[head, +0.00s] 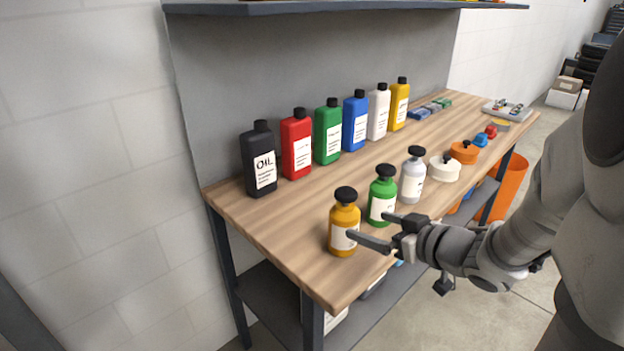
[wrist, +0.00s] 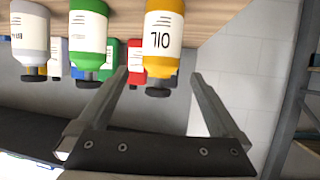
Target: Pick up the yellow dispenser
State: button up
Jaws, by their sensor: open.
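The yellow dispenser (head: 343,226) is a round bottle with a black cap and a white label. It stands upright near the front edge of the wooden table (head: 275,244). My gripper (head: 368,225) is open beside it on the table's front side, with one finger's tip overlapping the bottle's label in the head view. The wrist view looks upside down. There the yellow dispenser (wrist: 165,28) lines up between the two fingers of my gripper (wrist: 158,73), beyond their tips, with nothing held. Whether a finger touches it I cannot tell.
A green dispenser (head: 382,196) stands close to the right of the yellow one, then a grey one (head: 412,176). A row of oil bottles, including a black one (head: 260,160), stands behind. An upper shelf (head: 330,7) hangs above. The table's near left corner is clear.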

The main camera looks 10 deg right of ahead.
aim_at(355, 222)
jog(key=b+x, duration=0.2)
jog(key=x, duration=0.6)
jog(key=shift+s+f, duration=0.1)
jog(key=shift+f, duration=0.1)
jog(key=b+x, duration=0.1)
jog(key=x, duration=0.1)
jog(key=b+x, duration=0.1)
jog(key=x, duration=0.2)
jog(key=shift+s+f, duration=0.1)
jog(key=shift+f, duration=0.2)
jog(key=shift+r, duration=0.15)
grip_shut()
